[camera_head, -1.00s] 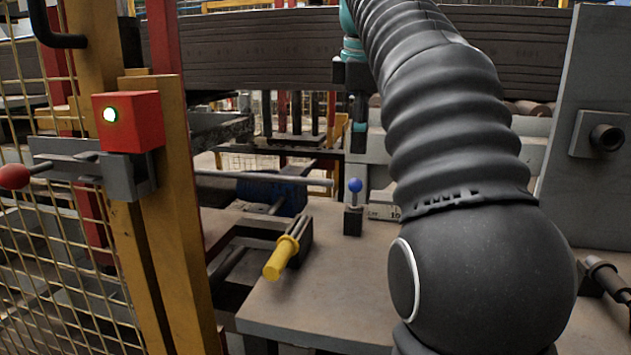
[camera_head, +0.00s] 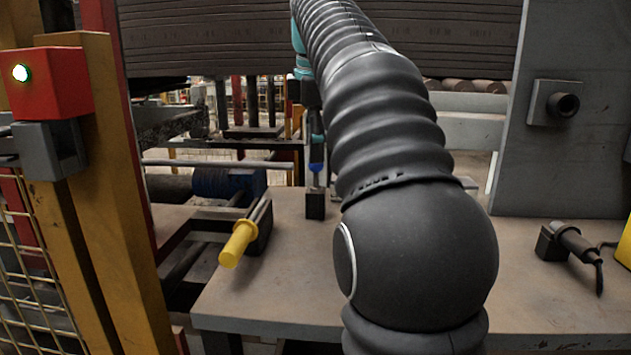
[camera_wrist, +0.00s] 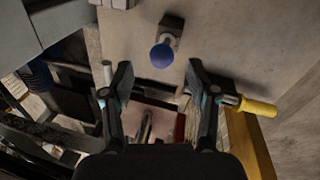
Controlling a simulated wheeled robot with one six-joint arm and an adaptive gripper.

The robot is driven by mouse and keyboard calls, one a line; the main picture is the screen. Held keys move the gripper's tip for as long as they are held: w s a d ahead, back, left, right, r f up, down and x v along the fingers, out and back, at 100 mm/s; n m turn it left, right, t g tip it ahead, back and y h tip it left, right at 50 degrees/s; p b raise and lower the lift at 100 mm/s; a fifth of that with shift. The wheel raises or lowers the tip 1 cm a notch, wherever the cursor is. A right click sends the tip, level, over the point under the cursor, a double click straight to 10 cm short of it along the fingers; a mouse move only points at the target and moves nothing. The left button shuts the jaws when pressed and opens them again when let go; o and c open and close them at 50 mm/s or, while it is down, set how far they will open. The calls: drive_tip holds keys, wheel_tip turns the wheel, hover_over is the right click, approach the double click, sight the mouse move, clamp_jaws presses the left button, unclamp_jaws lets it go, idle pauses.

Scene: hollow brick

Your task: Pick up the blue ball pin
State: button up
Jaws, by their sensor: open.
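The blue ball pin (camera_head: 316,168) stands upright in a small dark block (camera_head: 315,206) on the table, to the left of my arm. Its ball is partly covered by my gripper (camera_head: 315,150) in the head view. My gripper (camera_wrist: 158,72) is open there, one finger on each side, with nothing between the fingers. I cannot tell whether it touches the ball.
A yellow-handled tool (camera_head: 238,243) sits in a dark holder left of the pin. A black plug-like tool (camera_head: 573,241) rests at the right. A yellow post (camera_head: 120,200) with a red box (camera_head: 50,80) is at the left.

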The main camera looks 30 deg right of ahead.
sight(317, 166)
drive_tip(key=f, duration=0.1)
drive_tip(key=f+b, duration=0.1)
drive_tip(key=f, duration=0.1)
drive_tip(key=f+b, duration=0.1)
drive_tip(key=shift+w+d+f, duration=0.25)
drive_tip(key=shift+d+f, duration=0.1)
drive_tip(key=shift+f, duration=0.05)
clamp_jaws()
